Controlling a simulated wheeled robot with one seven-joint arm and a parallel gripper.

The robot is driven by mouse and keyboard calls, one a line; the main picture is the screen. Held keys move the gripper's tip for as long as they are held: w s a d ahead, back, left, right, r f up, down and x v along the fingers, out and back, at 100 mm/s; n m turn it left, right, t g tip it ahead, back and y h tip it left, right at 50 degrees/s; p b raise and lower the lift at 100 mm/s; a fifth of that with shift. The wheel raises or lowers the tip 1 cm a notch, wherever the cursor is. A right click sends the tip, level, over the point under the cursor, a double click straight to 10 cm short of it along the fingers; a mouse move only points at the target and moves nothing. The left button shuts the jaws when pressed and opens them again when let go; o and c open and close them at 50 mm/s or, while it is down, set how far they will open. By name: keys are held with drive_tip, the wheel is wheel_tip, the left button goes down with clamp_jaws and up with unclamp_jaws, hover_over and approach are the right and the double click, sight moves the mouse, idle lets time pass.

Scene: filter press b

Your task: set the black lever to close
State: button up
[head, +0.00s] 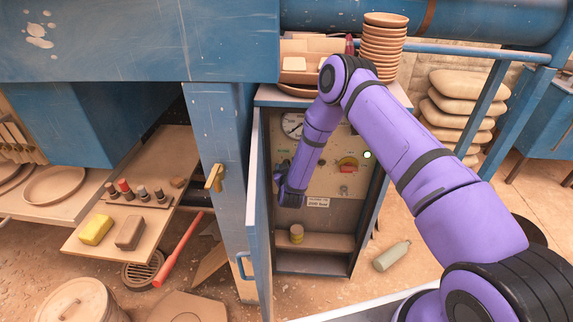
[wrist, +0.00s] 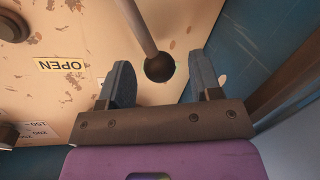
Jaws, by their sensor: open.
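In the wrist view the black lever shows as a grey rod ending in a round black knob (wrist: 158,68). My gripper (wrist: 161,75) is open, with one finger on each side of the knob. Whether either finger touches it I cannot tell; a gap shows on both sides. An upside-down yellow OPEN label (wrist: 60,65) is on the panel left of the knob. In the head view my gripper (head: 279,178) is inside the open cabinet, at the left of its panel (head: 325,182). The lever is not clearly visible there.
The open cabinet door (head: 258,215) stands close left of my gripper. A gauge (head: 292,124) and a red-and-yellow knob (head: 348,162) are on the panel. A small yellow-topped can (head: 296,234) stands on the shelf below. A bottle (head: 392,256) lies on the floor.

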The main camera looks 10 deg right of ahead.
drive_tip(key=s+a, duration=0.1)
drive_tip(key=s, duration=0.8)
drive_tip(key=shift+a+r, duration=0.15)
drive_tip(key=shift+r, duration=0.3)
